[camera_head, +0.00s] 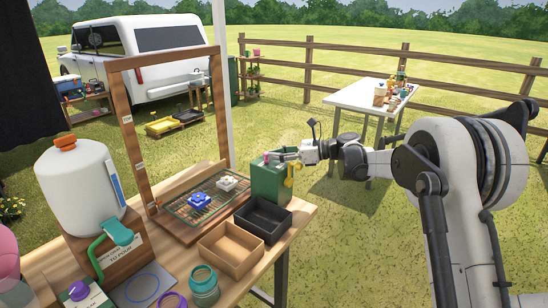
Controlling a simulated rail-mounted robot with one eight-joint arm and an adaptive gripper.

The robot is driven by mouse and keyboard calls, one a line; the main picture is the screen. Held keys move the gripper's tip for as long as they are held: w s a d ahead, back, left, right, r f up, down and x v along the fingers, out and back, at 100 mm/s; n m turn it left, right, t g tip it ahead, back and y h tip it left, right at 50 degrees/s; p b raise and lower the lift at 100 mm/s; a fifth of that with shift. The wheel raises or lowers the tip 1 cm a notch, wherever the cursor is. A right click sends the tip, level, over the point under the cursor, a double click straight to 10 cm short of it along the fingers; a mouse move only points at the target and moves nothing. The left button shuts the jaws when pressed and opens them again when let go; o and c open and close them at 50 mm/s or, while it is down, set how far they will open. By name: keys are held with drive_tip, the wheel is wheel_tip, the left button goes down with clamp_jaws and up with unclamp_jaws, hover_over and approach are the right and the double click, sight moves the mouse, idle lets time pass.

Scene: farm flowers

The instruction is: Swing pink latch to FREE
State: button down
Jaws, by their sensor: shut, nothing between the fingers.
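A green box (265,184) stands at the back right of the wooden table. A small pinkish part (267,158), which looks like the pink latch, shows at its upper edge. It is too small to read its position or any FREE marking. A yellow piece (289,176) is on the box's right side. My gripper (284,156) reaches in from the right, with its shut fingertips at the box's upper right. I cannot tell whether they touch the box or the latch.
A black tray (286,226) and a tan tray (207,244) sit in front of the box. A wire rack with blue and white flowers (199,200) lies left of it, under a wooden frame (129,133). A large white jug (80,185) stands at the left.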

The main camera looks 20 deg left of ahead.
drive_tip(key=shift+d+r, duration=0.1)
drive_tip(key=s+d+r, duration=0.1)
drive_tip(key=d, duration=0.5)
drive_tip(key=s+d+r, duration=0.1)
drive_tip(key=d, duration=0.6)
drive_tip(key=shift+s+d+r, duration=0.2)
drive_tip(key=shift+s+r, duration=0.05)
drive_tip(key=shift+r, duration=0.15)
drive_tip(key=shift+t, duration=0.3)
